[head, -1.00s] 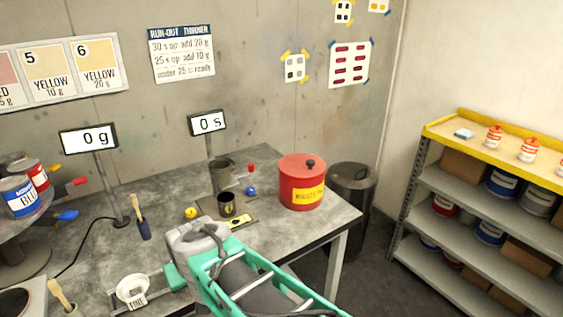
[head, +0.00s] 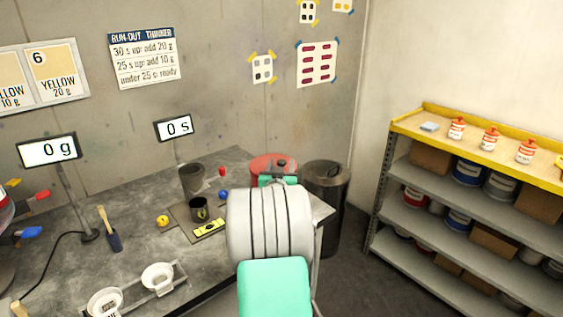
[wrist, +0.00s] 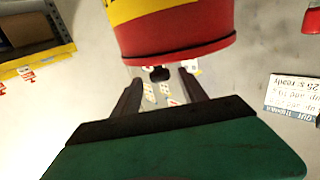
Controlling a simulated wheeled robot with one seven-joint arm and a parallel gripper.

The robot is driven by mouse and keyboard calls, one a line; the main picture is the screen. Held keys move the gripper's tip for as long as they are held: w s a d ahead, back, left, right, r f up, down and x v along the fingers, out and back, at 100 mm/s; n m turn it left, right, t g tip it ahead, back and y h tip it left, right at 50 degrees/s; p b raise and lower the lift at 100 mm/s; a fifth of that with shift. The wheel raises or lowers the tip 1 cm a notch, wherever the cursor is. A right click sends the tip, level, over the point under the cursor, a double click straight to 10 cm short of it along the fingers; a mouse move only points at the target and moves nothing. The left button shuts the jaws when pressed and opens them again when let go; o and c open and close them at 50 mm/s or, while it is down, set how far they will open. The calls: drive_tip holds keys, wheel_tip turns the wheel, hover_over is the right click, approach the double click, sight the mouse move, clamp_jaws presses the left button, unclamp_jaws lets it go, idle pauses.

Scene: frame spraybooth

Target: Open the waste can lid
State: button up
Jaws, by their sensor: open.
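The red waste can (head: 262,164) stands at the right end of the workbench, mostly hidden behind my arm in the head view. Its lid is on, with a small dark knob (head: 281,163) on top. The wrist view shows the can upside down, with its red lid (wrist: 180,50) and yellow label at the top. My gripper (wrist: 160,78) is open and empty. The dark lid knob (wrist: 160,73) appears between its two fingertips in that picture; I cannot tell how near it is in depth.
A dark grey lidded bin (head: 325,190) stands on the floor right of the workbench. A grey pot (head: 193,178), a dark cup (head: 199,208) and a brush (head: 109,228) stand on the workbench (head: 140,215). A yellow-topped shelf (head: 480,155) stands at the right.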

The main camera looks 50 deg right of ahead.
drive_tip(key=shift+w+d, duration=0.25)
drive_tip(key=shift+d, duration=0.1)
clamp_jaws()
idle(0.3)
idle(0.9)
